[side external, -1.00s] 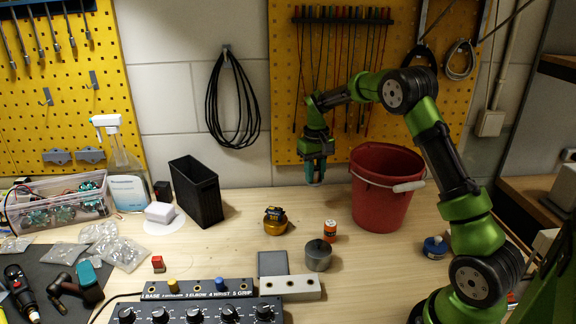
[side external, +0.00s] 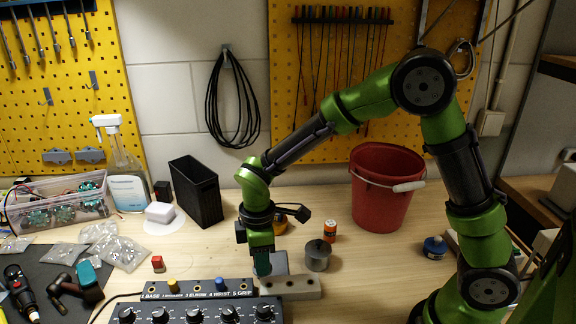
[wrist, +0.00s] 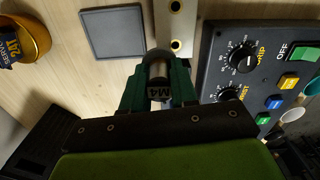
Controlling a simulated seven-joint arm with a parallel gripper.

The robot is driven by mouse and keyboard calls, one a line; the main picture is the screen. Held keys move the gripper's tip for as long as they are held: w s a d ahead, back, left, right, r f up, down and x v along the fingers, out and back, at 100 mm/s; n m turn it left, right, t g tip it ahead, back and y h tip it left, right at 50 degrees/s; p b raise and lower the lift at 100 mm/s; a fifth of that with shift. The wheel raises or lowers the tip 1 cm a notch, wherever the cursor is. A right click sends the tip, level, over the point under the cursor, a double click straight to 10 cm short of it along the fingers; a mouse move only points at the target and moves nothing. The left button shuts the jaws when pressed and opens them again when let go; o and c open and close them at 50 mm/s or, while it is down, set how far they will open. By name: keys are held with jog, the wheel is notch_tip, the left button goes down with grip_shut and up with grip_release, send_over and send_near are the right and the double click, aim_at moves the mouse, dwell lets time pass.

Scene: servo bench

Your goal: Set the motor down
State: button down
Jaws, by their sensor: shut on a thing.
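My gripper (wrist: 158,78) is shut on a small silver and dark cylinder marked M4, the motor (wrist: 159,70), in the wrist view. Its teal fingers lie on either side of the motor. In the side view my gripper (side external: 262,266) points down at the left end of the pale block with holes (side external: 300,285). The same block shows in the wrist view (wrist: 186,27), with two holes visible beyond the motor. The motor overlaps the block's near end in that view; I cannot tell whether it touches the block or hangs above it. The fingers hide most of the motor in the side view.
A black control box with knobs (side external: 185,313) is close beside the block. A grey square pad (wrist: 112,32) lies behind it, and a gold bowl (wrist: 38,30) farther off.

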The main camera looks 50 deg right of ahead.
jog(key=w+a, duration=0.1)
jog(key=w, duration=0.4)
jog(key=w+a+f, duration=0.1)
jog(key=w+a, duration=0.1)
jog(key=w, duration=0.3)
jog(key=w+a, duration=0.1)
jog(key=w, duration=0.4)
jog(key=shift+w+a+f, duration=0.3)
jog(key=shift+w, duration=0.05)
jog(key=shift+f, duration=1.75)
jog(key=shift+f, duration=0.1)
jog(key=c, duration=0.9)
grip_release()
